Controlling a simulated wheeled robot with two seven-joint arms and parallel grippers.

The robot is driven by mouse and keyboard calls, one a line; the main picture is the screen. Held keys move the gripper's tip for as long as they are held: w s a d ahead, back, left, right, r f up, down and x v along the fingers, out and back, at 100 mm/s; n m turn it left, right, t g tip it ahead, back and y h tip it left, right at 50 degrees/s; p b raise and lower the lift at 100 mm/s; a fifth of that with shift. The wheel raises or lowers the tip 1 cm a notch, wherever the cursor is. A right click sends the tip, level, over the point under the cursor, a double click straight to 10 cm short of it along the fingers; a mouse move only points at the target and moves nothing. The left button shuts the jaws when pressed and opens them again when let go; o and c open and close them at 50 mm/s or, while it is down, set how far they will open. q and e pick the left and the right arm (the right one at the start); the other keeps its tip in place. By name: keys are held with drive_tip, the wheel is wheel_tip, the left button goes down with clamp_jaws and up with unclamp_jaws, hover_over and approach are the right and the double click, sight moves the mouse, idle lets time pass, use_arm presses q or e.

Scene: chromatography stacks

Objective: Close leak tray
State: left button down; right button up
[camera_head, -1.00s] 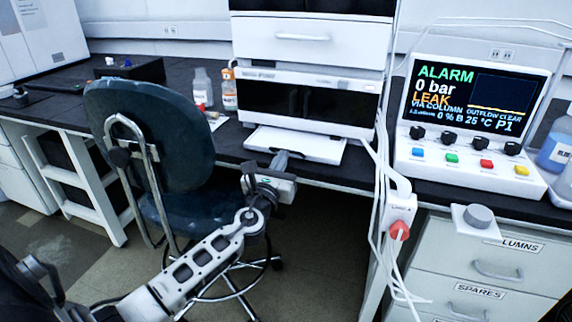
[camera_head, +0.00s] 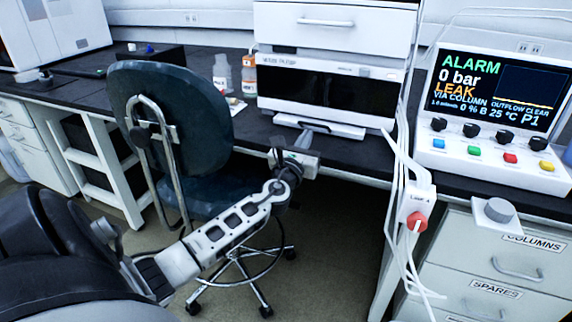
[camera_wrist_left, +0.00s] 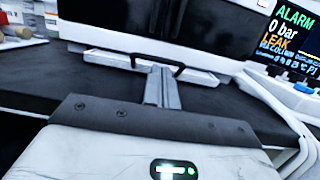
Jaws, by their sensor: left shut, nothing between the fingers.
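The white leak tray (camera_head: 345,130) sits under the pump unit (camera_head: 330,84), with only a narrow front strip showing. In the left wrist view the tray front (camera_wrist_left: 110,57) shows as a pale bar with a dark handle (camera_wrist_left: 137,63). My left gripper (camera_head: 305,137) is shut and empty, its fingertips at the tray's front. In the left wrist view its fingers (camera_wrist_left: 161,85) point at the handle; whether they touch it I cannot tell. My right gripper is not in view.
A dark blue chair (camera_head: 172,115) stands left of my arm. Cables and a red knob (camera_head: 416,222) hang right of it. The alarm panel (camera_head: 495,105) reads ALARM, LEAK. Bottles (camera_head: 222,72) stand left of the pump unit on the dark bench.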

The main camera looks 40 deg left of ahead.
use_arm(q)
drive_tip(key=s+d+r+g+p, duration=0.2)
drive_tip(key=s+d+p, duration=0.2)
drive_tip(key=s+p, duration=0.45)
drive_tip(key=shift+g+h, duration=0.7)
drive_tip(key=x, duration=1)
drive_tip(key=shift+w+a+r+b, duration=0.1)
drive_tip(key=shift+w+b, duration=0.25)
drive_tip(key=shift+w+a+r, duration=0.1)
drive_tip(key=shift+w+a, duration=0.1)
drive_tip(key=shift+w, duration=0.3)
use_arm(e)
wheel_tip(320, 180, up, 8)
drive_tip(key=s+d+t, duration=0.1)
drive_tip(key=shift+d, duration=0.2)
